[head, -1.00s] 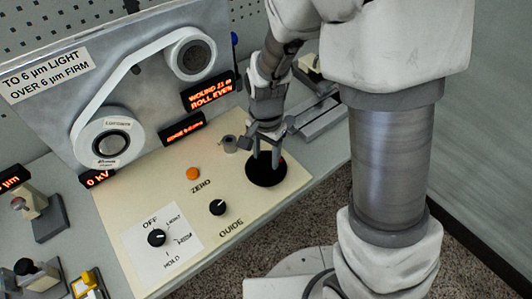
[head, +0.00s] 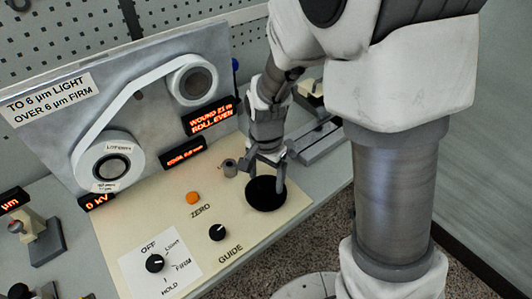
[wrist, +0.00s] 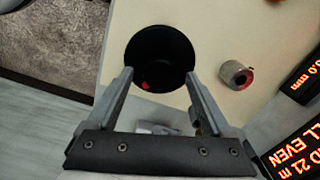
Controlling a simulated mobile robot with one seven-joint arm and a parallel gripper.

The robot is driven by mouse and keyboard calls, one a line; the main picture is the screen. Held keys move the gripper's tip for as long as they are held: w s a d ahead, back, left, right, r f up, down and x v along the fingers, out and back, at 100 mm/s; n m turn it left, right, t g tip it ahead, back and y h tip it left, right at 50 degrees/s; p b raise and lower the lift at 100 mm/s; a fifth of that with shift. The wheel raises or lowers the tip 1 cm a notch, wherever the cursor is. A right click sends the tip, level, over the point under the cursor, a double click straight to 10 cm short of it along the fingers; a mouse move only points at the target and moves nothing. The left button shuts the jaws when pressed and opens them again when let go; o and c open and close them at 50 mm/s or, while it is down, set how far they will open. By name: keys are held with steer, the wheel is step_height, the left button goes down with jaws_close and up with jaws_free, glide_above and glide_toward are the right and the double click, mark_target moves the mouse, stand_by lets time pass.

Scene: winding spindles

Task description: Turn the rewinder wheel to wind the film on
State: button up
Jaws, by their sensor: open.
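The rewinder wheel appears to be the black round disc (head: 266,194) near the right edge of the cream panel. It also shows in the wrist view (wrist: 158,48), with a small red mark near its lower edge. My gripper (head: 268,178) is open over the disc, pointing down, with nothing between its fingers. In the wrist view the gripper's fingertips (wrist: 159,74) lie at either side of the disc's near part. I cannot tell whether they touch it. The white film (head: 130,85) runs from the lower-left roll (head: 108,162) to the upper-right roll (head: 193,80).
A short grey cylinder (head: 230,168) stands beside the disc, near my gripper. The panel carries an orange button (head: 193,198), a guide knob (head: 218,232) and a selector knob (head: 155,263). A lit display (head: 209,117) reads "WOUND 21 m, ROLL EVEN".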

mark_target(266, 182)
step_height(266, 182, up, 16)
steer(key=p, duration=0.2)
steer(key=shift+r, duration=0.25)
stand_by(1.0)
